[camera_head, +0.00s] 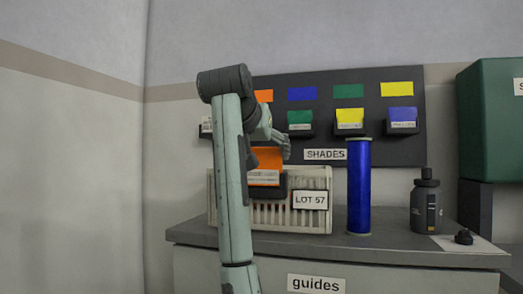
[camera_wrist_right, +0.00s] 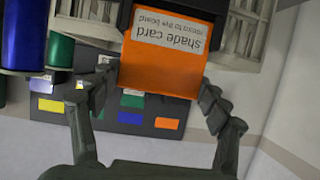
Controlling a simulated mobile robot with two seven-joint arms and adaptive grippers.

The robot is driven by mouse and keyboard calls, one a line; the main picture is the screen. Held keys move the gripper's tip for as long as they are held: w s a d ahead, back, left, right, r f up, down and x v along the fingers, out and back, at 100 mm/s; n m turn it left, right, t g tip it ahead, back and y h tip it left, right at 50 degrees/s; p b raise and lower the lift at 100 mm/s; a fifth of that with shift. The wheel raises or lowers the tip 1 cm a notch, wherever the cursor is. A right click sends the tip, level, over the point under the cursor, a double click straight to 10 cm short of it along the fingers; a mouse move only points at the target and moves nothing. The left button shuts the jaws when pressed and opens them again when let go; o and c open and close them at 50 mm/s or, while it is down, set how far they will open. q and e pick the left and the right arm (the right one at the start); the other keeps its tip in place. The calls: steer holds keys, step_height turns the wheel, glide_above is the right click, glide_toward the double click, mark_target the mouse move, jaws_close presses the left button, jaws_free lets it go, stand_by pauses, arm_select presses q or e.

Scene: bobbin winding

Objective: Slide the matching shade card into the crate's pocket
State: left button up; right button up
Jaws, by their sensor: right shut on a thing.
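An orange shade card (camera_head: 266,160) with a white label stands at the dark pocket (camera_head: 272,190) on the front of the slatted crate (camera_head: 318,222). My right gripper (camera_head: 277,147) is shut on this card by its side edges. In the right wrist view the orange card (camera_wrist_right: 163,68) lies between the two fingers of the gripper (camera_wrist_right: 160,86). Its labelled end meets the dark pocket (camera_wrist_right: 180,5); how deep it sits is hidden. The crate carries a "LOT 57" tag (camera_head: 310,200). My left gripper is out of view.
A tall blue spool (camera_head: 358,190) stands close to the crate's right side. The dark SHADES board (camera_head: 340,87) behind holds coloured swatches and cards.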

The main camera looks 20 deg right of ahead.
steer(key=shift+f, duration=0.55)
steer(key=shift+f, duration=0.4)
stand_by(0.5)
steer(key=o, duration=1)
steer(key=v, duration=0.7)
steer(key=shift+s+a+r, duration=0.1)
steer(key=shift+s, duration=0.1)
